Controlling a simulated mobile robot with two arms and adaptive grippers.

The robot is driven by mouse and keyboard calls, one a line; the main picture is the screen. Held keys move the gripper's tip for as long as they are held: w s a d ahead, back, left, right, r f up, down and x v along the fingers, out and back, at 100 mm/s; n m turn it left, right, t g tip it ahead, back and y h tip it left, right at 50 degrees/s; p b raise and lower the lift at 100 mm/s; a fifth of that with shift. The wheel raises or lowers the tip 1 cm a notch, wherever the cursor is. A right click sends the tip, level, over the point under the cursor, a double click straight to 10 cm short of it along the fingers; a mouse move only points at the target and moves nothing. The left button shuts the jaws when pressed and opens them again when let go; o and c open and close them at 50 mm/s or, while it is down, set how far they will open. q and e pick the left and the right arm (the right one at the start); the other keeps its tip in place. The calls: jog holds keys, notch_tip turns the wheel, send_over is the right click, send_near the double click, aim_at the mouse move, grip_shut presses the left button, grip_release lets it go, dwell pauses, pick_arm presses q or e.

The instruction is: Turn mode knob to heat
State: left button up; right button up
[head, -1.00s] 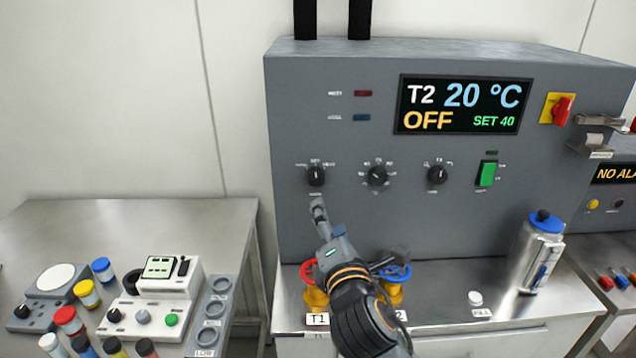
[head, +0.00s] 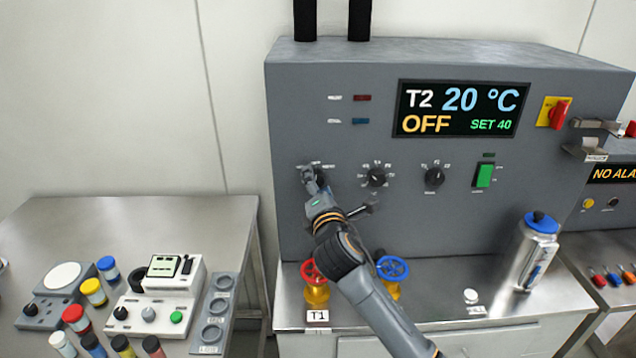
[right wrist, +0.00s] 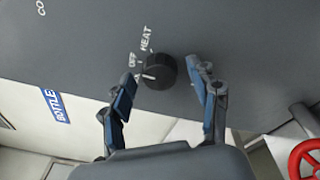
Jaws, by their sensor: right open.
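The mode knob (right wrist: 160,72) is a round black knob on the grey panel, with OFF and HEAT labels beside it in the right wrist view. Its white mark points to the left there, near OFF. In the head view it is the leftmost knob in the row, partly hidden by my right gripper (head: 313,182). That gripper is open, with one finger on each side of the knob; I cannot tell whether they touch it. The display (head: 462,109) reads T2, 20 °C, OFF, SET 40. My left gripper is not in view.
Two more black knobs (head: 376,176) (head: 434,177) and a green switch (head: 483,175) are to the right. A red valve wheel (head: 313,270) and a blue one (head: 392,268) stand below. A metal bottle (head: 537,250) stands on the right of the bench.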

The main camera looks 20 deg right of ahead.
jog(key=shift+c, duration=0.5)
jog(key=c, duration=1.1)
jog(key=shift+f+m, duration=0.1)
jog(key=shift+m, duration=0.3)
jog(key=m+b, duration=0.2)
jog(key=m, duration=0.2)
jog(key=m+b, duration=0.3)
jog(key=m, duration=0.2)
jog(key=shift+a+f+m+t+h, duration=0.1)
jog(key=shift+f+m+t+h, duration=0.1)
jog(key=shift+m+t+h, duration=0.15)
jog(key=shift+b, duration=0.3)
